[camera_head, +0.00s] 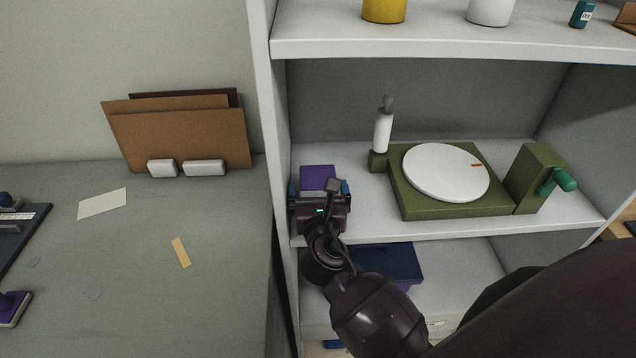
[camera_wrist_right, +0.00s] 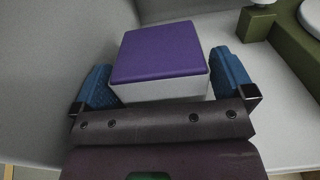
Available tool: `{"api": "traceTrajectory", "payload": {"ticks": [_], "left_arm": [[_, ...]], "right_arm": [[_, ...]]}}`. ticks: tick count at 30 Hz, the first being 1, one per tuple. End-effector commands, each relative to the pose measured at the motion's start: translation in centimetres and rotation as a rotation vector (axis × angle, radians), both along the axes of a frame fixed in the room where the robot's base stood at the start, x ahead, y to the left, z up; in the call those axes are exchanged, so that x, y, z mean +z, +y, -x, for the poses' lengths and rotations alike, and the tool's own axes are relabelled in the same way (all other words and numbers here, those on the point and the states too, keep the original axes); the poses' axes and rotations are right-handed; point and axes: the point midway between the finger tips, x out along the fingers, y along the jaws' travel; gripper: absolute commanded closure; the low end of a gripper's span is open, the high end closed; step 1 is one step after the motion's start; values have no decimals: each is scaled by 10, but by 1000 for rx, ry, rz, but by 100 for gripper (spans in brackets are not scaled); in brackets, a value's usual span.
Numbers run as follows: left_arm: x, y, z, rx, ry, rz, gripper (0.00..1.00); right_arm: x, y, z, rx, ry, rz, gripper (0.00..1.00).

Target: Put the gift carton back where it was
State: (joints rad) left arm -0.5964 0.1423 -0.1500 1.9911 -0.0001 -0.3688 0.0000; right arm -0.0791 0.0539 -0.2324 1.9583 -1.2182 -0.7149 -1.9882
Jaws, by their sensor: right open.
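A carton with a purple lid (camera_head: 318,176) and white sides, which I take to be the gift carton, sits on the middle shelf at its left end, near the left wall. In the right wrist view the carton (camera_wrist_right: 160,52) is upright. My right gripper (camera_head: 319,190) is open, with one blue-padded finger on each side of the carton. The carton's lower front is hidden by the gripper. My left gripper is not in view.
A green turntable with a white disc (camera_head: 446,172) stands right of the carton, with a white-handled post (camera_head: 383,132) at its left corner. A dark blue box (camera_head: 392,262) is on the shelf below. The desk (camera_head: 150,290) left of the shelf holds a brown file holder (camera_head: 180,138).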

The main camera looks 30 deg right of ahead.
Motion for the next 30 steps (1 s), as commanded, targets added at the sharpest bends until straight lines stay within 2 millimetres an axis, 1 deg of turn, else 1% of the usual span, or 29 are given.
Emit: {"api": "traceTrajectory", "payload": {"ticks": [1,3,9,15,21,30], "left_arm": [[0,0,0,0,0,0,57],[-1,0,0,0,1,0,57],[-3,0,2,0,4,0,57],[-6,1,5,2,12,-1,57],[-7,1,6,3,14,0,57],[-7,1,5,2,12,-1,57]], "right_arm": [[0,5,10,0,1,-2,0],[-1,11,23,-1,2,-3,0],[-1,27,56,-1,2,-1,0],[-1,38,78,0,1,-2,0],[0,41,85,-1,0,-1,0],[0,41,85,-1,0,-1,0]]}}
